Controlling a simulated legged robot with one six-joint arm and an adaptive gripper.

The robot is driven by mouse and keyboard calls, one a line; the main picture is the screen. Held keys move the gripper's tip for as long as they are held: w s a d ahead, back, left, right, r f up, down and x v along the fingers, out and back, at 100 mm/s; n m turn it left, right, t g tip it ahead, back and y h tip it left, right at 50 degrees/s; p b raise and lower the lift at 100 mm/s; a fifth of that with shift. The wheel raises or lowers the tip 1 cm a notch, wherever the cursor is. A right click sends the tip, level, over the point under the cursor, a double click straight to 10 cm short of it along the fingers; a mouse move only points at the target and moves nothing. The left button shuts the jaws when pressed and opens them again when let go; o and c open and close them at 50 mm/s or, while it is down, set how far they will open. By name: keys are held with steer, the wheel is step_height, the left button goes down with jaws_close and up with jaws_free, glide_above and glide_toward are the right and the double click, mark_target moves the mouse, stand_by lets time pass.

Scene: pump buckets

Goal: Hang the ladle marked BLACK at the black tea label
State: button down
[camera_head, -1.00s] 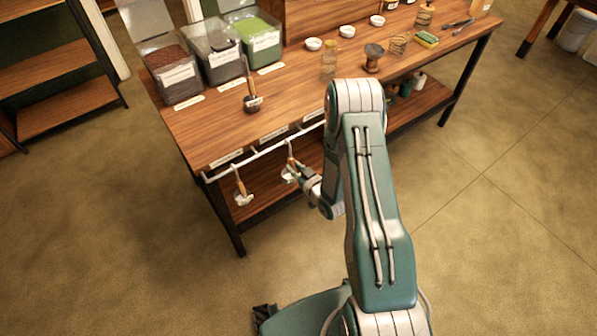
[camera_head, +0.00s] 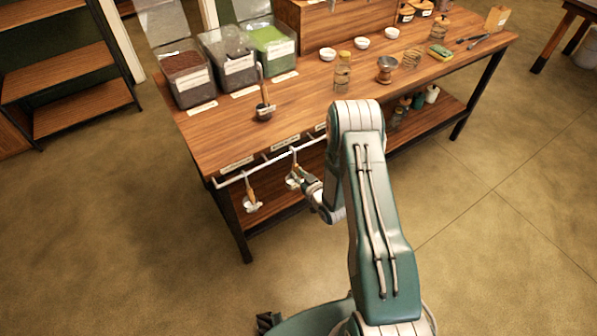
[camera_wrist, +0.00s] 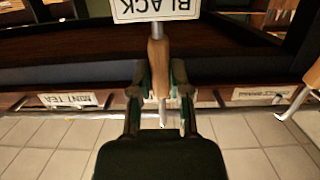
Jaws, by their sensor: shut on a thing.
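The ladle marked BLACK shows in the wrist view with its wooden handle (camera_wrist: 157,62) between my gripper's fingers (camera_wrist: 160,90). Its white BLACK tag (camera_wrist: 155,9) appears upside down at the top edge. In the head view this ladle (camera_head: 293,179) is upright below the table's front edge, close to the hanging rail (camera_head: 262,162). My gripper (camera_head: 308,183) is shut on it from the right. I cannot tell whether it touches the rail. The wrist view shows a MINT TEA label (camera_wrist: 68,99) at left and a blurred label (camera_wrist: 262,93) at right. I cannot make out the black tea label.
Another ladle (camera_head: 251,200) hangs at the rail's left end. A further ladle (camera_head: 263,108) stands on the wooden table (camera_head: 225,135). Several tea bins (camera_head: 228,58) stand behind it. A glass jar (camera_head: 342,72) and white bowls are farther right. The floor in front is clear.

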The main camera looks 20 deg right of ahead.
steer(key=shift+f, duration=0.1)
steer(key=c, duration=0.5)
jaws_free()
steer(key=shift+s, duration=0.1)
steer(key=v, duration=1.1)
steer(key=shift+s+d, duration=0.15)
steer(key=shift+s, duration=0.2)
